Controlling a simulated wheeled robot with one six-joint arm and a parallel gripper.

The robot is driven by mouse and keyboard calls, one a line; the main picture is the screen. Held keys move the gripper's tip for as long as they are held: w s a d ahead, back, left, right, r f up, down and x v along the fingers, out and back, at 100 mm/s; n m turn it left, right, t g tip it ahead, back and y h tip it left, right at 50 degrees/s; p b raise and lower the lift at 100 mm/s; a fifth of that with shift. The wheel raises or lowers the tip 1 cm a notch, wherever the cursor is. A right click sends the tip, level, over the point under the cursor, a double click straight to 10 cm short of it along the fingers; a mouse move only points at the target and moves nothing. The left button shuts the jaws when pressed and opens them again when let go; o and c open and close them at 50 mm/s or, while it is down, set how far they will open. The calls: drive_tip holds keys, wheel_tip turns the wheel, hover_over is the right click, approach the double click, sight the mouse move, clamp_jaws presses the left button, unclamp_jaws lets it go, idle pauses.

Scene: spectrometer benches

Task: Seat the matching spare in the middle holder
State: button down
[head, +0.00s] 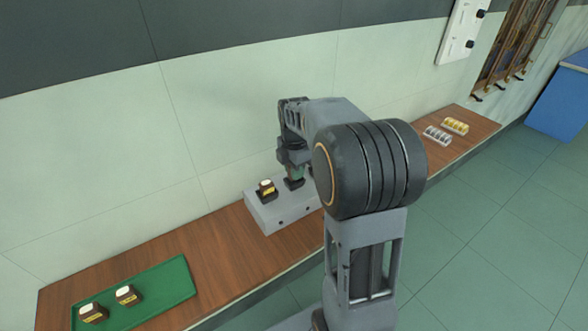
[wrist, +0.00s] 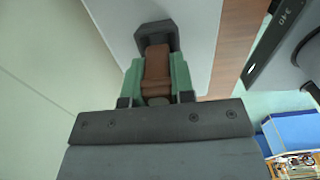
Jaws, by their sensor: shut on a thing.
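In the head view my gripper (head: 296,172) is at the grey bench unit (head: 268,218), just above a dark holder (head: 294,184) near the middle of its top. In the wrist view my green-fingered gripper (wrist: 157,75) is shut on a brown spare (wrist: 156,66). The spare's far end meets the dark holder (wrist: 155,28); I cannot tell whether it is fully seated. The left holder (head: 267,195) carries a brown piece with a pale top and yellow label. My arm hides the right part of the unit.
A green tray (head: 165,290) at the left of the wooden bench (head: 215,262) holds two brown, yellow-labelled spares (head: 93,312) (head: 126,295). Clear and yellow small items (head: 438,135) (head: 455,126) lie at the bench's far right. A pale wall stands behind.

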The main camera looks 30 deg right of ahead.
drive_tip(key=shift+f+b, duration=0.55)
drive_tip(key=shift+f, duration=0.3)
drive_tip(key=shift+r, duration=0.3)
drive_tip(key=shift+r+p, duration=0.55)
drive_tip(key=shift+p, duration=0.2)
idle(0.6)
drive_tip(key=shift+f+b, duration=0.5)
drive_tip(key=shift+f, duration=0.3)
idle(0.5)
drive_tip(key=c, duration=1.2)
unclamp_jaws()
drive_tip(key=shift+f, duration=0.1)
drive_tip(key=shift+c, duration=0.2)
